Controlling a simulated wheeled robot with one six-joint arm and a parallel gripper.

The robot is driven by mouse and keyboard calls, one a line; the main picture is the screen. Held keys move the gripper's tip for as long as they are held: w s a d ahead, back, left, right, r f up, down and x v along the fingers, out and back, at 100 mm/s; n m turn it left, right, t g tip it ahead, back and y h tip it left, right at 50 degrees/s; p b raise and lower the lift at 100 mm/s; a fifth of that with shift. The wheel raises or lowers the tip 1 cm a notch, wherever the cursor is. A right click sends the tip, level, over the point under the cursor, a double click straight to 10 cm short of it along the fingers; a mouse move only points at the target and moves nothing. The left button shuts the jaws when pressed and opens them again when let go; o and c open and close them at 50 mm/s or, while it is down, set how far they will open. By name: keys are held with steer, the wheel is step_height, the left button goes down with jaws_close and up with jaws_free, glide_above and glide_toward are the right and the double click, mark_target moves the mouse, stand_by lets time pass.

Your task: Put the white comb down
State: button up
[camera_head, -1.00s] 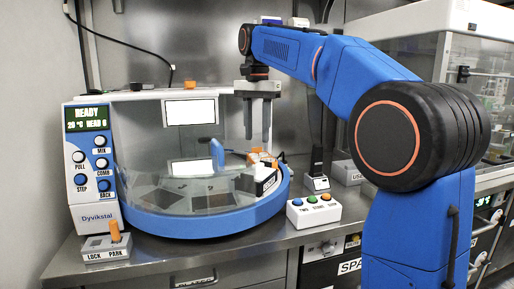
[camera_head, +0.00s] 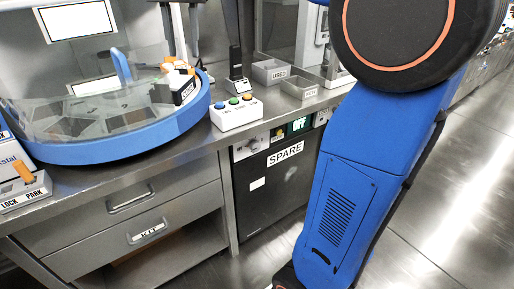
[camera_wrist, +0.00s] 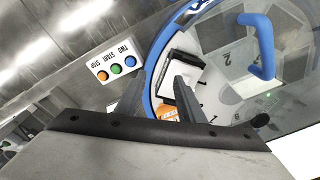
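No item is clearly recognisable as a white comb, and none shows between my fingers. My gripper (camera_head: 181,50) is at the top of the head view, its two grey fingers apart. In the wrist view the fingers (camera_wrist: 159,82) are also apart, above the edge of a round station with a blue rim (camera_head: 110,150). Inside that rim, below the fingers, sits a black-and-white block (camera_wrist: 182,66) beside an orange part (camera_wrist: 166,113). The block also shows in the head view (camera_head: 186,91); I cannot tell whether it is the comb.
A clear cover with a blue handle (camera_wrist: 262,45) lies over part of the station. A white button box (camera_head: 237,113) stands right of it on the bench. Grey trays (camera_head: 270,72) stand farther back. A LOCK/PARK switch (camera_head: 22,190) is at the left.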

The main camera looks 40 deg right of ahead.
steer(key=s+d+f+n+t, duration=0.1)
steer(key=s+d+f+n, duration=0.1)
steer(key=s+f, duration=1.1)
steer(key=s+d+f+n+t, duration=0.2)
steer(key=s+f+n, duration=0.2)
steer(key=s+f, duration=0.8)
step_height(320, 180, down, 4)
steer(key=shift+s+d+f+n+t, duration=0.25)
steer(key=shift+s+n+t, duration=0.05)
steer(key=shift+s+n, duration=0.1)
steer(key=shift+c, duration=0.3)
